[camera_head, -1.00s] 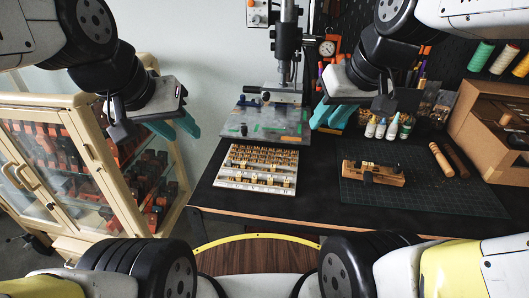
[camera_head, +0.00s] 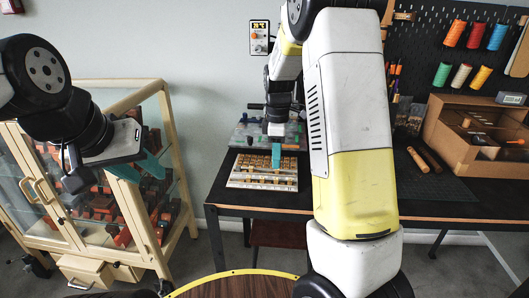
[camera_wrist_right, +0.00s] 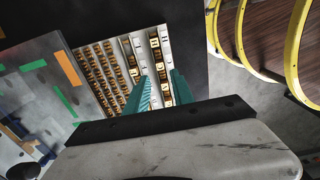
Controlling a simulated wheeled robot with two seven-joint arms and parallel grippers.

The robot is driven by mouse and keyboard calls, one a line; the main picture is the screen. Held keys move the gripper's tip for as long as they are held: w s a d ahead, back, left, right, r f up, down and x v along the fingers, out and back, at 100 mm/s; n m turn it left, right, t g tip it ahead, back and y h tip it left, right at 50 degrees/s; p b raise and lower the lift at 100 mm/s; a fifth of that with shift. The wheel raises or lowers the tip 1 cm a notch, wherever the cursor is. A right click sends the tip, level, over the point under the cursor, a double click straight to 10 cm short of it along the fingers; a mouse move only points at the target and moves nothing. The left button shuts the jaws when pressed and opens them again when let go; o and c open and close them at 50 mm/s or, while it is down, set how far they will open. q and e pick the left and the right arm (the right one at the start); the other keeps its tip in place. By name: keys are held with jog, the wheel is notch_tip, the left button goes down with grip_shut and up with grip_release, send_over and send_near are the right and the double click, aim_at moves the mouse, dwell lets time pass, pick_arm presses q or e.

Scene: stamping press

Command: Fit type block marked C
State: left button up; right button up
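The type tray (camera_head: 238,179), a pale case with rows of small brass-coloured type blocks, lies near the table's front left edge. It also shows in the right wrist view (camera_wrist_right: 131,52), with dense small rows at left and larger blocks in wider rows at right. No letter is readable, so I cannot tell which block is C. My right gripper (camera_head: 276,157) is above the tray; in the wrist view its teal fingers (camera_wrist_right: 161,92) are apart with no block visibly held. My left gripper (camera_head: 138,170) is open and empty in front of the cabinet. The wooden holder is hidden behind my right arm.
The press base plate (camera_head: 247,133) with coloured strips adjoins the tray's far side. A glass cabinet (camera_head: 165,120) stands left. Wooden rods (camera_head: 418,160) and a wooden box (camera_head: 447,137) are at right. Thread spools hang on the pegboard (camera_head: 418,60).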

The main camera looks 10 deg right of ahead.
aim_at(276, 178)
notch_tip(276, 178, down, 7)
jog(key=shift+f, duration=0.1)
grip_shut()
jog(key=shift+o, duration=2.1)
grip_release()
notch_tip(276, 178, up, 7)
jog(key=shift+f, duration=0.1)
jog(key=shift+r, duration=0.3)
jog(key=shift+c, duration=0.9)
jog(key=shift+d+f, duration=0.15)
jog(key=shift+f, duration=1.7)
jog(key=shift+d+f, duration=0.1)
jog(key=shift+f, duration=1.75)
